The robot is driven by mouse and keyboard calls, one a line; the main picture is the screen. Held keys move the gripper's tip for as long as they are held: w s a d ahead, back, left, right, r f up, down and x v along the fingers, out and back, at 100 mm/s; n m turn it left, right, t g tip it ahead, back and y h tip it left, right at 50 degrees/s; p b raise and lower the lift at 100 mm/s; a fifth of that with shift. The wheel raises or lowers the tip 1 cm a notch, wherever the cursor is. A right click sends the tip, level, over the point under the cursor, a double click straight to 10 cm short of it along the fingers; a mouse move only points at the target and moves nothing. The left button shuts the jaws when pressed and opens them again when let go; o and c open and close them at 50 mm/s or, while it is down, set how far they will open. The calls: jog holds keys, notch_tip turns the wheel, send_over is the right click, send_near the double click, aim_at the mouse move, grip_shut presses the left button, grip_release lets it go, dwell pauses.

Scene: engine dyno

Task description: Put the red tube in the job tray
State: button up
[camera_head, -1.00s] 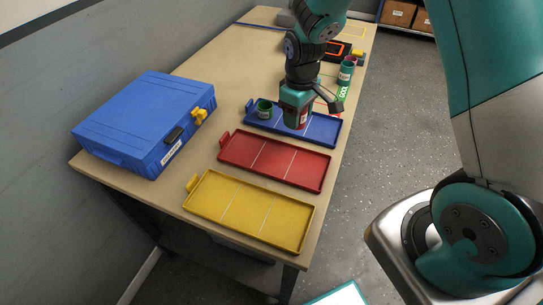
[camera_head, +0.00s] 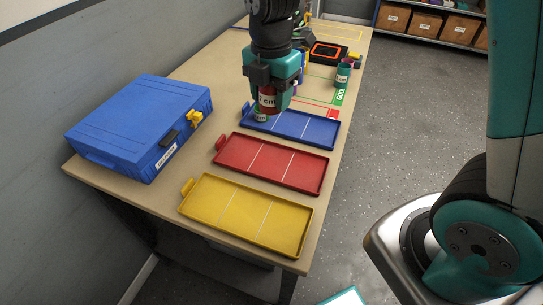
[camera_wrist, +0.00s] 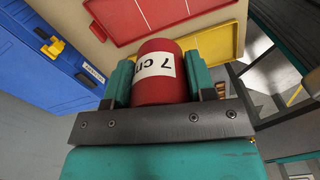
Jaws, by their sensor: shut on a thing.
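My gripper (camera_head: 269,98) is shut on a red tube (camera_head: 267,101). In the wrist view the red tube (camera_wrist: 160,75) sits between both fingers, with a white label reading "7 cm". It is held up in the air, in front of the left part of the blue tray (camera_head: 315,134) in the head view. The red tray (camera_head: 270,165) and the yellow tray (camera_head: 247,215) lie nearer, each divided by white lines and empty. No tray label shows that marks one as the job tray.
A blue case (camera_head: 140,125) lies at the left. A teal cup (camera_head: 343,73) and an orange-black device (camera_head: 328,53) stand farther back.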

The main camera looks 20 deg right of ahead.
aim_at(271, 162)
notch_tip(271, 162, down, 17)
jog(key=shift+f, duration=0.1)
dwell(0.3)
jog(key=shift+f, duration=0.15)
jog(key=o, duration=1)
